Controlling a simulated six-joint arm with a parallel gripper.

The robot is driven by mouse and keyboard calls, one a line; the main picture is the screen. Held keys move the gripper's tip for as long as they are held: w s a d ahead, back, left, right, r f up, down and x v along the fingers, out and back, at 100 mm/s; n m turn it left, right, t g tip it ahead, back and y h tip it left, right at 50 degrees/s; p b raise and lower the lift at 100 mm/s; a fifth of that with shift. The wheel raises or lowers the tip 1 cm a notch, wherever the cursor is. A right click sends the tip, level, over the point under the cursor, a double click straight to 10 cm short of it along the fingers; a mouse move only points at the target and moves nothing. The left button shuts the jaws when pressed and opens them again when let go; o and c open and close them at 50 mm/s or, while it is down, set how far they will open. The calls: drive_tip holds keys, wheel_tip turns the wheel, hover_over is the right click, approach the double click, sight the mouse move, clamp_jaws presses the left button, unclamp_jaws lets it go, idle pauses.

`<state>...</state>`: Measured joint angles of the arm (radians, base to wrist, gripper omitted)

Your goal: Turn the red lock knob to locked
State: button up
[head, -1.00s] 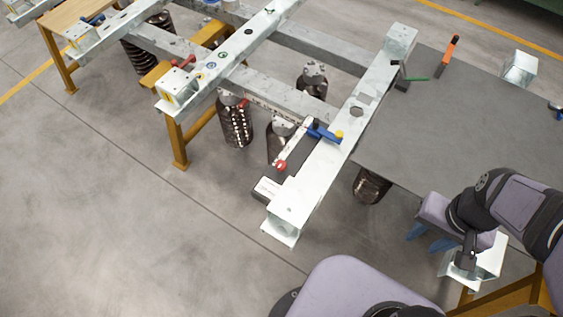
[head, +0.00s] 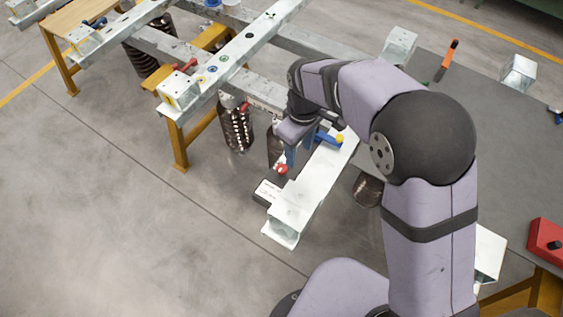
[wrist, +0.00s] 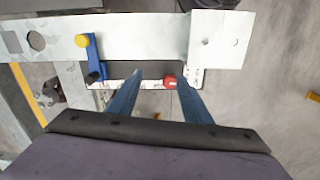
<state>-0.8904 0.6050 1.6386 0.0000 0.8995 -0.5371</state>
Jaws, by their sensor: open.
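The red lock knob (wrist: 170,82) sits on the side of a galvanized beam assembly, near a white label plate. In the head view the red knob (head: 282,169) shows just below my gripper. My gripper (wrist: 161,80) is open, with its two blue fingers spread. In the wrist view the knob lies between the fingertips, closer to the right one. I cannot tell how far the tips are from it in depth. In the head view my gripper (head: 290,158) is partly hidden by my own wrist. Which way the knob is turned cannot be read.
A blue lever with a yellow knob (wrist: 82,41) stands left of the red knob on the galvanized beam (wrist: 140,35). A dark grey table (head: 490,130) with an orange-handled tool (head: 448,58) lies to the right. A red box (head: 545,240) is at far right.

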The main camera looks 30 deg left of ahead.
drive_tip(key=n, duration=0.2)
hover_over(282, 168)
drive_tip(key=shift+a+f, duration=0.1)
drive_tip(key=shift+f, duration=0.4)
drive_tip(key=shift+f+p, duration=1)
drive_tip(key=shift+f, duration=2.65)
drive_tip(key=c, duration=1.1)
